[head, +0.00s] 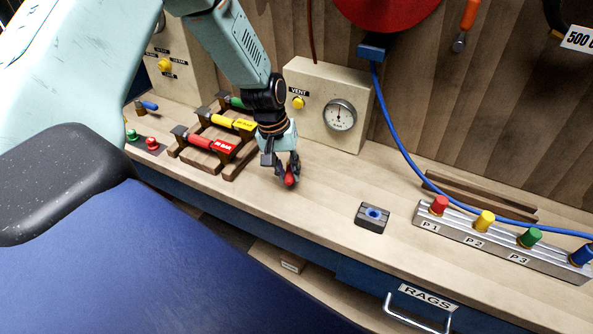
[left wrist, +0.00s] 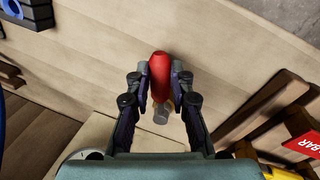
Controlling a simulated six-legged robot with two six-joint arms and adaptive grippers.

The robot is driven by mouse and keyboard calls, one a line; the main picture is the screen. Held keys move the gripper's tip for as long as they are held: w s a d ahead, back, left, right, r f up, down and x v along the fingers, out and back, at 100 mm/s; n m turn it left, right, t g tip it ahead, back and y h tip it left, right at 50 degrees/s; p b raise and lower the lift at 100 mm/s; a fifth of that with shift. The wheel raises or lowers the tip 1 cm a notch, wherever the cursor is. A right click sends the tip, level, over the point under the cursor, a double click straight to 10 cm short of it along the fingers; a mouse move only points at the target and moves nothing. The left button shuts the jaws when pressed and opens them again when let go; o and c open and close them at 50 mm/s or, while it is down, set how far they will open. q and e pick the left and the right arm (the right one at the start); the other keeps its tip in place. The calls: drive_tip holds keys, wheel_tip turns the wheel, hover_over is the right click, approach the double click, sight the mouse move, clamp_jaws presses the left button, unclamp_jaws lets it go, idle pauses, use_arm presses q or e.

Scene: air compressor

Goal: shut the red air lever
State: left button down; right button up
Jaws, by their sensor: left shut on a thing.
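The red air lever (head: 290,180) is on the bench top in front of the beige gauge box. Its rounded red handle (left wrist: 160,76) also shows in the left wrist view, pointing towards the top of the picture, with a metal part at its lower end. My left gripper (head: 287,174) reaches down from above, shut on the red lever, with one finger on each side of the handle. In the left wrist view the gripper (left wrist: 160,92) partly surrounds the handle. The lever's base is mostly hidden by the gripper. My right gripper is not in view.
The gauge box (head: 322,97) stands close behind my gripper. Red, yellow and green labelled tools (head: 207,143) lie on a wooden rack to its left. A black block (head: 373,218) and a metal rail (head: 500,247) with coloured fittings are at right. A blue hose (head: 392,138) hangs behind.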

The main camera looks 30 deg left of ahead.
use_arm(q)
drive_tip(key=shift+s+a+r+m+g+b, duration=0.15)
drive_tip(key=shift+a+m, duration=0.5)
drive_tip(key=shift+m, duration=0.35)
drive_tip(key=shift+w+a+m+g+b, duration=0.15)
drive_tip(key=shift+a+m, duration=0.5)
drive_tip(key=shift+m, duration=0.35)
drive_tip(key=shift+s, duration=0.1)
drive_tip(key=c, duration=1.5)
unclamp_jaws()
drive_tip(key=o, duration=0.3)
drive_tip(key=shift+s, duration=0.25)
drive_tip(key=shift+o, duration=0.2)
drive_tip(key=shift+w, duration=0.1)
drive_tip(key=shift+r, duration=0.2)
wheel_tip(320, 180, up, 11)
drive_tip(key=a, duration=0.2)
drive_tip(key=shift+s+a+r, duration=0.15)
drive_tip(key=shift+s+a, duration=0.05)
